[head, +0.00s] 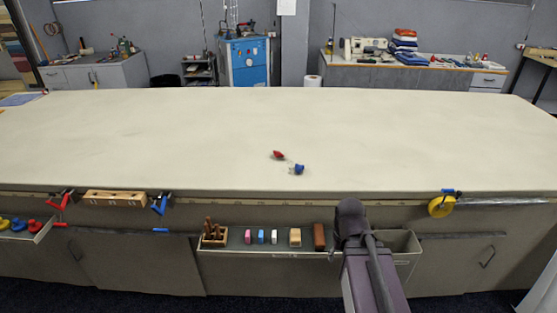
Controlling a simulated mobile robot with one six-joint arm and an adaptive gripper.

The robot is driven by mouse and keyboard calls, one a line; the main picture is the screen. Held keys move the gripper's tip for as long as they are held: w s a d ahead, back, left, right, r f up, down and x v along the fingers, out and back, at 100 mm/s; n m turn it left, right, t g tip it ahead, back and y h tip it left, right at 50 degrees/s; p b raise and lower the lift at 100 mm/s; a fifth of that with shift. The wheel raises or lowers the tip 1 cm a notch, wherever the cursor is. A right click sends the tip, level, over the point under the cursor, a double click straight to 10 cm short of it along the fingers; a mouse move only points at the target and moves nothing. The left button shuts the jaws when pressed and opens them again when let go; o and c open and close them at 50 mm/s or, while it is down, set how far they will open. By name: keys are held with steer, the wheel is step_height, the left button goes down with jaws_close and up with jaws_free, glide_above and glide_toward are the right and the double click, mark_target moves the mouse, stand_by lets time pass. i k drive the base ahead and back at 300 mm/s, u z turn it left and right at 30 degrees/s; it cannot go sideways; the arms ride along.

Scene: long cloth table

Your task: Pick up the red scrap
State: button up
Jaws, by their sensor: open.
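A small red scrap (278,155) lies on the pale cloth table (150,130), near the middle of its width. A small blue piece (299,169) lies just to its right and nearer to me, with a narrow gap between them. My arm rises at the lower right, in front of the table's front edge and to the right of both pieces. I cannot make out my gripper's fingers in this view.
A tray along the table front holds several small blocks (295,237) and a wooden holder (214,234). Red (59,202) and blue (160,204) handled tools hang at the left edge, a yellow roll (441,206) at the right. The tabletop is otherwise clear.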

mark_target(277, 154)
steer(key=k, duration=1.2)
steer(key=u, duration=0.55)
steer(key=i, duration=2.3)
steer(key=z, duration=0.55)
